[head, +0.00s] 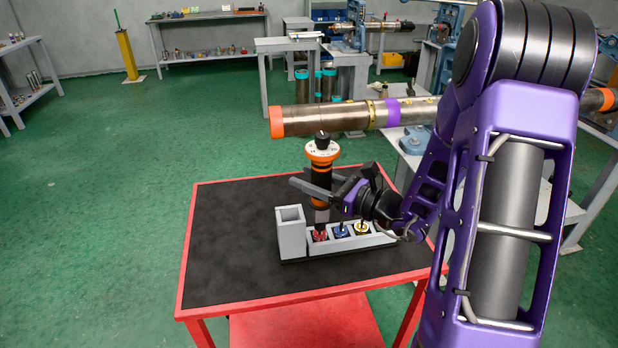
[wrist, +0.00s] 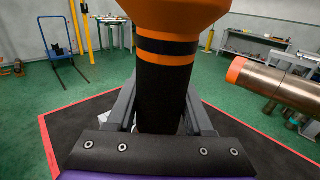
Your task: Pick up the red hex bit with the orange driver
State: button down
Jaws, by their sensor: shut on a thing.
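The orange and black driver (head: 321,172) stands upright in my gripper (head: 318,190), which is shut around its black body. In the wrist view the driver (wrist: 168,85) fills the middle, between the two grey fingers of my gripper (wrist: 165,110). The driver's lower end is right above the red hex bit (head: 320,235), in the left slot of the grey bit holder (head: 292,240). I cannot tell whether the driver's tip touches the bit. The red bit is hidden in the wrist view.
A blue bit (head: 341,230) and a yellow bit (head: 361,227) sit in the slots to the right. The holder is on a red table with a black top (head: 225,250), clear at left and front. A long pipe (head: 340,117) with an orange end passes behind the driver.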

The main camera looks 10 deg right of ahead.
jog(key=shift+s+f+b, duration=0.1)
jog(key=shift+f+b, duration=0.75)
jog(key=shift+f, duration=0.3)
dwell(1.1)
jog(key=shift+r, duration=0.15)
